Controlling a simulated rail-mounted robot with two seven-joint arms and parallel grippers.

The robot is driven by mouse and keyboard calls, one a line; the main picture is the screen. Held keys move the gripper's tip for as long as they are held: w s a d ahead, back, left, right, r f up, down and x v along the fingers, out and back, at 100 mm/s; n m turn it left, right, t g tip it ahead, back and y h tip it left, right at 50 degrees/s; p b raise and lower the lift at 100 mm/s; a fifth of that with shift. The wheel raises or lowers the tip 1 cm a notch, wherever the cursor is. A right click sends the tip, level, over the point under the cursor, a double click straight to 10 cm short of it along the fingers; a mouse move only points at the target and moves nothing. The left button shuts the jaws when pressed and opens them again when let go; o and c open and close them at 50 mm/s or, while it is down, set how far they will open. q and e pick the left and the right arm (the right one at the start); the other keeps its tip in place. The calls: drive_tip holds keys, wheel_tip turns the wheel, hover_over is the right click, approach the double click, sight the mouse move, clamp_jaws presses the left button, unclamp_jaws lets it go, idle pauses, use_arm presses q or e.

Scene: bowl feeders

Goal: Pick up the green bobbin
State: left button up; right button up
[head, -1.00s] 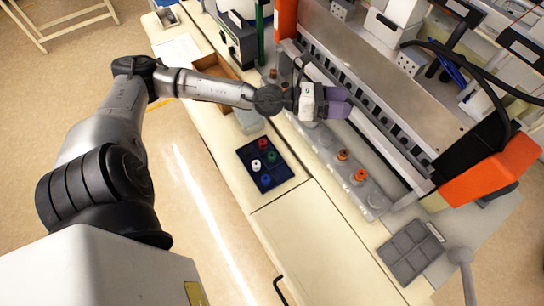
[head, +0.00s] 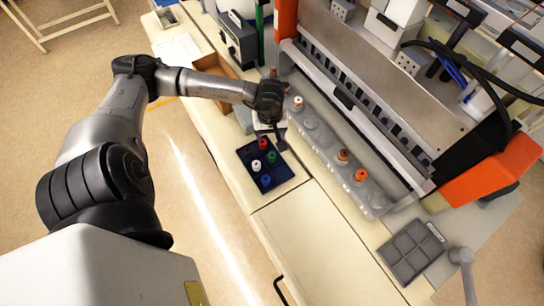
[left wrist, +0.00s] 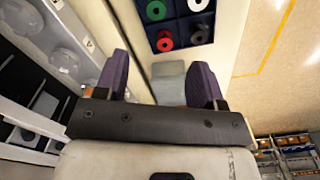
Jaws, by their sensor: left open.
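The green bobbin (head: 271,157) stands in a dark blue compartment tray (head: 283,173) on the bench, with red (head: 263,143), white (head: 256,165) and blue (head: 265,180) bobbins. In the left wrist view the green bobbin (left wrist: 156,10) shows at the top edge, left of the white one. My left gripper (head: 278,138) points down near the tray's far edge. Its purple fingers (left wrist: 162,68) are apart with no bobbin between them; a grey block (left wrist: 168,80) shows beyond them. The bobbin is clear of the fingers. My right gripper is in neither view.
A grey rail of round holders (head: 325,140) with white and orange bobbins runs to the right of the tray, before a large machine. An empty grey compartment tray (head: 411,250) lies at lower right. The bench in front of the blue tray is clear.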

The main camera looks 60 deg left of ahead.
use_arm(q)
drive_tip(key=b, duration=0.4)
hover_over(272, 156)
drive_tip(key=f, duration=0.8)
drive_tip(key=shift+s+a+f, duration=0.1)
drive_tip(key=shift+s+a, duration=0.1)
drive_tip(key=shift+w+d+f+b, duration=0.1)
drive_tip(key=shift+f+b, duration=0.5)
drive_tip(key=shift+f, duration=0.8)
drive_tip(key=shift+w+d+f+b, duration=0.1)
drive_tip(key=shift+f+b, duration=0.5)
drive_tip(key=shift+f, duration=0.8)
drive_tip(key=shift+r, duration=0.1)
drive_tip(key=shift+c, duration=0.4)
drive_tip(key=c, duration=0.9)
